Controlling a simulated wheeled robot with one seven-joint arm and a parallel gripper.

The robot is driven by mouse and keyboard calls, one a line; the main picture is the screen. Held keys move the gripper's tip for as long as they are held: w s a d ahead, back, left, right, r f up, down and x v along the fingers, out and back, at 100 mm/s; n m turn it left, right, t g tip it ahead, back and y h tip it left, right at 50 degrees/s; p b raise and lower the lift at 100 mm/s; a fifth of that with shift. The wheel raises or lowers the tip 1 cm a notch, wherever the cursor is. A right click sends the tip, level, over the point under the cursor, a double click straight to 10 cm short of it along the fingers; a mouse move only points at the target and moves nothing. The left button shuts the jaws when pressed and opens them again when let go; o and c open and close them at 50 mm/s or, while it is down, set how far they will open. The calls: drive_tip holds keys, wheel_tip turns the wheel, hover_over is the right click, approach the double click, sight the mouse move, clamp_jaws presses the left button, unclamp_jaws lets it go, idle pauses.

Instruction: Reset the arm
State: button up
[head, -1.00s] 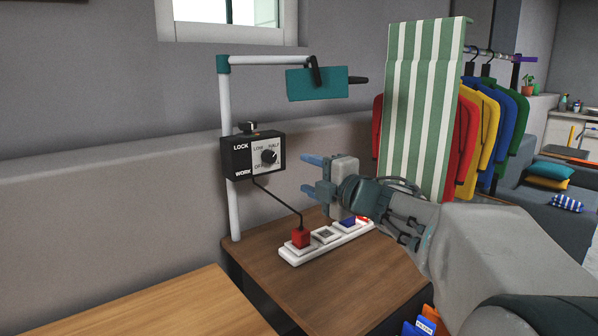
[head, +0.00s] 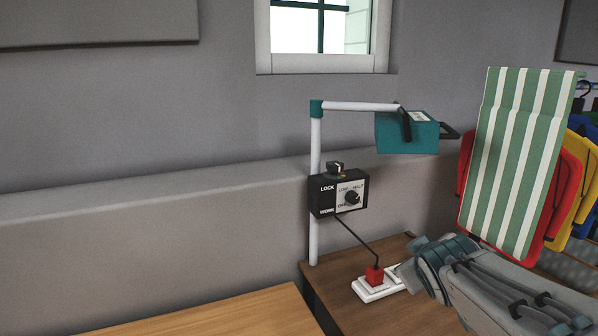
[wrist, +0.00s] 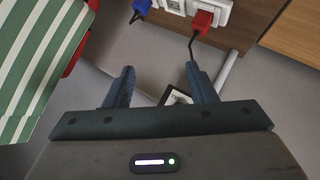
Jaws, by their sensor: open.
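My gripper (wrist: 160,88) shows in the wrist view with its two blue fingers spread apart and nothing between them. In the head view my arm reaches in from the lower right, and its fingers cannot be made out there. A black control box (head: 339,194) with a dial and LOCK and WORK labels is fixed to a white post (head: 315,150), left of my arm. In the wrist view the box (wrist: 177,96) shows partly, behind and between the fingers. A teal lamp head (head: 407,132) hangs from the post's top bar.
A white power strip (head: 372,291) with a red plug (head: 374,275) lies on the dark wooden table (head: 335,290). A green-striped panel (head: 520,160) and hanging clothes (head: 574,180) stand close to my arm on the right. A lighter table (head: 230,315) at the front left is clear.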

drive_tip(key=s+a+f+m+g+y+p, duration=0.1)
drive_tip(key=s+a+m+g+p, duration=0.1)
drive_tip(key=s, duration=0.6)
drive_tip(key=s+a+f+m+g+y+p, duration=0.1)
drive_tip(key=s+a+f+m+g+p, duration=0.1)
drive_tip(key=s+a+g+p, duration=0.3)
drive_tip(key=s+a+m+g, duration=0.1)
drive_tip(key=s, duration=0.2)
drive_tip(key=shift+s+a+y, duration=0.2)
drive_tip(key=shift+y, duration=0.2)
drive_tip(key=shift+f, duration=0.1)
